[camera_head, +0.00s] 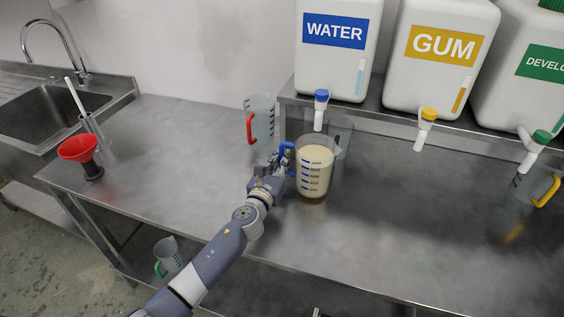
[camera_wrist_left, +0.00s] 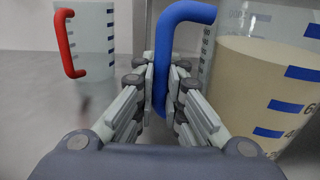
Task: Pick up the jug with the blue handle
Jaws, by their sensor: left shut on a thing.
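The jug with the blue handle (camera_head: 315,168) stands upright on the steel counter in front of the water container's tap. It holds a cream-coloured liquid and has blue level marks. It also fills the right side of the left wrist view (camera_wrist_left: 265,90). Its blue handle (camera_wrist_left: 168,50) points toward my left gripper (camera_head: 275,170). In the left wrist view the fingers (camera_wrist_left: 162,95) are closed on both sides of the handle. I cannot tell whether the jug's base touches the counter.
A red-handled jug (camera_head: 261,120) stands behind and left, near the wall. A clear vessel (camera_head: 342,135) is close behind the blue-handled jug. A yellow-handled jug (camera_head: 525,185) stands at right. Water (camera_head: 335,70) and gum (camera_head: 435,75) containers sit on a raised shelf with taps. The front right counter is clear.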

